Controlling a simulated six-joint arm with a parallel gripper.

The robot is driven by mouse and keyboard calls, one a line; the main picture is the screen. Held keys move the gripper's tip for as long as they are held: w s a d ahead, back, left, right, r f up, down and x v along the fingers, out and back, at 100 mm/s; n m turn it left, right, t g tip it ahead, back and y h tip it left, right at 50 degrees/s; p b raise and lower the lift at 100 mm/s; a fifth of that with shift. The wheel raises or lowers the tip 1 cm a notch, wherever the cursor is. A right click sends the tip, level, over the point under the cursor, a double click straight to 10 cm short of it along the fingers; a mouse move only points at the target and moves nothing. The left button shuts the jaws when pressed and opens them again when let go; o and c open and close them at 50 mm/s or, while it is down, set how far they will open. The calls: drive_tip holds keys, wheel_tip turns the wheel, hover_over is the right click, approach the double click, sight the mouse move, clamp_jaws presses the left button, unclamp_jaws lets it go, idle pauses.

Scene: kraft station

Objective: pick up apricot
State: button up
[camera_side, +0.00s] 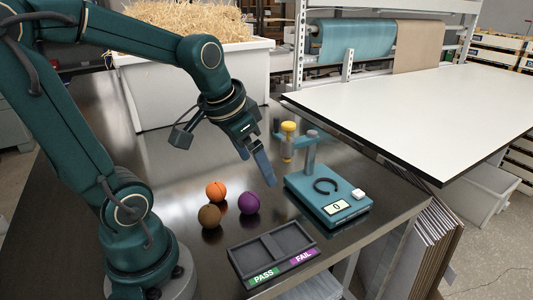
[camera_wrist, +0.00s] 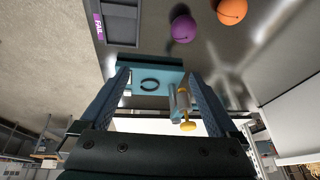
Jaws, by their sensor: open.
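An orange round fruit (camera_side: 216,191), which looks like the apricot, rests on the dark tabletop behind a brown ball (camera_side: 209,216) and a purple ball (camera_side: 249,203). In the wrist view the orange fruit (camera_wrist: 231,11) is at the top edge, partly cut off, with the purple ball (camera_wrist: 183,28) to its left. My gripper (camera_side: 267,181) is open and empty, above the table to the right of the fruit, near the teal device. In the wrist view its two fingers (camera_wrist: 157,75) stand apart with the device showing between them.
A dark two-compartment tray (camera_side: 243,262), marked PASS and FAIL, sits at the table's front. A teal scale-like device (camera_side: 296,188) with a post and yellow knob (camera_side: 289,127) stands at right. A white bin of straw (camera_side: 150,92) stands behind. Bare tabletop lies left of the fruit.

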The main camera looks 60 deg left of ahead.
sight(215, 184)
drive_tip(key=a+f+n, duration=0.1)
drive_tip(key=a, duration=0.1)
drive_tip(key=a+f+g, duration=0.1)
drive_tip(key=a, duration=0.1)
drive_tip(key=a+f+n, duration=0.1)
drive_tip(key=a, duration=0.2)
drive_tip(key=shift+s+a+f+n+g, duration=0.1)
drive_tip(key=shift+f+n+g, duration=0.2)
drive_tip(key=shift+f+g, duration=0.1)
drive_tip(key=s+a+f+n, duration=0.1)
drive_tip(key=a, duration=0.1)
drive_tip(key=s+a+f+n+g, duration=0.1)
drive_tip(key=a+f, duration=0.1)
drive_tip(key=s+a+f+n, duration=0.1)
drive_tip(key=s, duration=0.1)
drive_tip(key=shift+s+a+f+g+h, duration=0.1)
drive_tip(key=shift+a+f+g+h, duration=0.2)
drive_tip(key=shift+a, duration=0.1)
drive_tip(key=shift+w+a+f, duration=0.1)
drive_tip(key=shift+w+f, duration=0.05)
drive_tip(key=shift+f, duration=1.05)
drive_tip(key=shift+w+a+f, duration=0.1)
drive_tip(key=shift+f, duration=1.05)
drive_tip(key=c, duration=1.5)
drive_tip(key=shift+o, duration=0.2)
drive_tip(key=shift+r, duration=0.15)
